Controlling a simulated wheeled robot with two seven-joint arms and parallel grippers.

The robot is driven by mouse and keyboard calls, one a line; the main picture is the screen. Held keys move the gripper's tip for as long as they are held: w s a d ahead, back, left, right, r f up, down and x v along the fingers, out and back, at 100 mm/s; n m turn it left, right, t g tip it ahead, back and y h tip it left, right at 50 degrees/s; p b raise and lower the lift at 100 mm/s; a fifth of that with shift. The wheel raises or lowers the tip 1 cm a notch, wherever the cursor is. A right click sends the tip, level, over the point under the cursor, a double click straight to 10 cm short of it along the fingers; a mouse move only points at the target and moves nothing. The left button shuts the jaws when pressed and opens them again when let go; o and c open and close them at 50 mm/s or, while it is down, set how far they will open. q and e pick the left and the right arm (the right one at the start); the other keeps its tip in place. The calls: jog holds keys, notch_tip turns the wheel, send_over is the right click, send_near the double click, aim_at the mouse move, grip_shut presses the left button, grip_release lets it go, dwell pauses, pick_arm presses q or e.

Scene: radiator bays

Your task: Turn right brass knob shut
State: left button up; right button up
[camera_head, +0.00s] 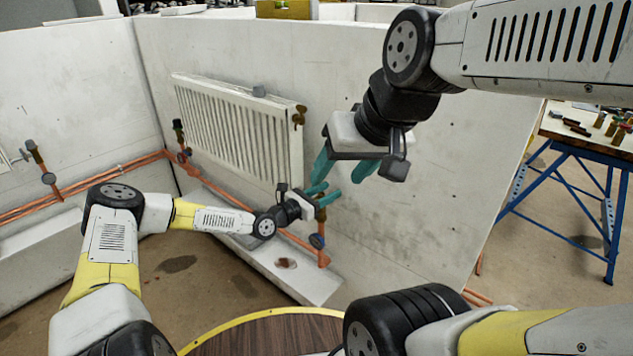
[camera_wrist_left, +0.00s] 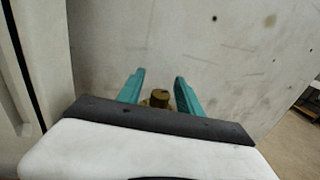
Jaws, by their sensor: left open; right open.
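A white panel radiator (camera_head: 238,130) hangs on the pale wall. Its lower right valve (camera_head: 318,240) stands on the copper pipe, with a brass part (camera_head: 321,214) above a dark round piece. My left gripper (camera_head: 325,193) is open at the top of this valve and partly hides it. In the left wrist view, a brass knob (camera_wrist_left: 158,98) sits between the open teal fingers (camera_wrist_left: 160,76); contact cannot be told. My right gripper (camera_head: 340,178) is open and empty, above and in front of the left gripper in the picture, fingers pointing down.
Another valve (camera_head: 179,132) stands at the radiator's left end. A brass fitting (camera_head: 299,115) is at its upper right corner. Copper pipes (camera_head: 100,177) run low along the walls above a white ledge (camera_head: 290,268). A blue-legged workbench (camera_head: 590,150) stands at right.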

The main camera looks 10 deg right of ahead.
aim_at(319, 196)
pick_arm(q)
jog(key=v, duration=0.7)
jog(key=shift+a+f, duration=0.1)
jog(key=shift+a, duration=0.1)
jog(key=shift+d, duration=0.1)
